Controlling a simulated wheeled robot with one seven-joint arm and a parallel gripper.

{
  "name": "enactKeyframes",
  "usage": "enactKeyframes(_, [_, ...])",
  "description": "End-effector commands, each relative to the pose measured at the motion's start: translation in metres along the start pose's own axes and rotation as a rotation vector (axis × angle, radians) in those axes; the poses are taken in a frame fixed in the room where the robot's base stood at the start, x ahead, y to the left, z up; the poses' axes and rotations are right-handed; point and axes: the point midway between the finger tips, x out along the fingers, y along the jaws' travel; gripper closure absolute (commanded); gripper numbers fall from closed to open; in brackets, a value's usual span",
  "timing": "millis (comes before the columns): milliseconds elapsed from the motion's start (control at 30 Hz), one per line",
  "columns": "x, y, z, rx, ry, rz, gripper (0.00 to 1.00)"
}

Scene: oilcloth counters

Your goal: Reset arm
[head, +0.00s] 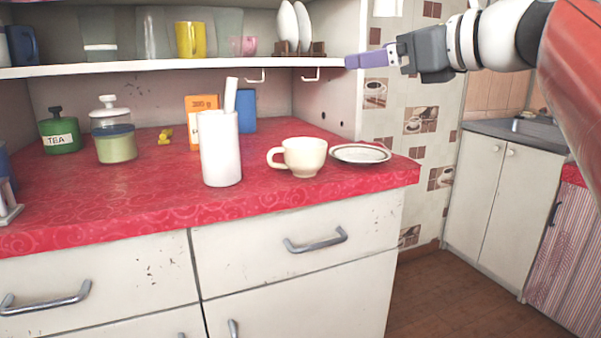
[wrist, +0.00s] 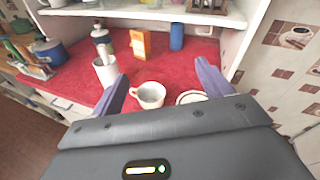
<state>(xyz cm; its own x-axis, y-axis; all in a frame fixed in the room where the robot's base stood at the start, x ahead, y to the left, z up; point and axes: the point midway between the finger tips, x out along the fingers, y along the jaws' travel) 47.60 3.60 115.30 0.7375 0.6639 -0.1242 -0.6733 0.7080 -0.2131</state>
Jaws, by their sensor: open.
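My gripper (head: 368,60) is raised at the upper right in the head view, near the right end of the shelf. Its purple fingers point left. In the wrist view my gripper (wrist: 160,85) has its two fingers wide apart with nothing between them held. Beyond and below the fingers, a cream cup (head: 303,157) stands on the red counter; it also shows in the wrist view (wrist: 150,95). The gripper is well above the counter and apart from the cup.
A white saucer (head: 360,153) lies right of the cup. A white tall holder (head: 221,150) stands left of it. An orange box (head: 200,104), a blue container (head: 246,110) and jars stand behind. The white shelf (head: 180,67) bears mugs and plates. Open floor lies right of the counter.

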Motion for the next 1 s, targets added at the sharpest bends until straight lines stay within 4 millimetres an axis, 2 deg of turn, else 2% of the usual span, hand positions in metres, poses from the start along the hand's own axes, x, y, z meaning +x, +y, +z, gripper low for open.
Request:
enactKeyframes(267, [0.001, 0.032, -0.072, -0.334, 0.203, 0.021, 0.21])
enactKeyframes(367, [-0.004, 0.051, -0.113, -0.521, 0.309, 0.066, 0.21])
enactKeyframes(467, [-0.013, 0.08, -0.167, -0.785, 0.439, 0.165, 0.21])
enactKeyframes(600, [-0.04, 0.128, -0.259, -1.255, 0.613, 0.425, 0.21])
enactKeyframes(700, [-0.065, 0.158, -0.319, -1.573, 0.681, 0.662, 0.21])
enactKeyframes(800, [-0.088, 0.18, -0.366, -1.834, 0.699, 0.894, 0.21])
enactKeyframes(900, [-0.105, 0.194, -0.398, -2.013, 0.685, 1.077, 0.21])
enactKeyframes(1000, [-0.114, 0.201, -0.415, -2.11, 0.668, 1.184, 0.21])
